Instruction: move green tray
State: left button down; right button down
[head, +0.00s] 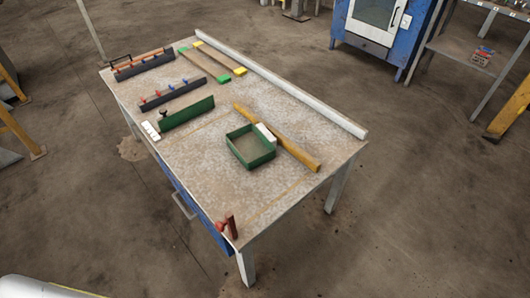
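The green tray (250,158) is a small open box with low walls. It sits on the worn grey top of the workbench (205,165), right of the middle. A white block (265,133) is at its far right side; I cannot tell whether it lies in the tray or against the wall. A long yellow-brown bar (290,146) lies just beyond the tray, close to it. Neither gripper is in view.
A dark green angled piece (187,114) and racks with coloured handles (172,95) are on the left half. A white rail (290,85) runs along the far edge. A red-brown clamp (229,226) is at the near corner. The bench top around the tray's near side is clear.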

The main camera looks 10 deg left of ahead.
aim_at(252, 147)
jog(key=i+j+z, duration=0.1)
jog(key=j+z, duration=0.25)
jog(key=i+j+z, duration=0.1)
jog(key=j+z, duration=0.65)
jog(key=j, duration=0.15)
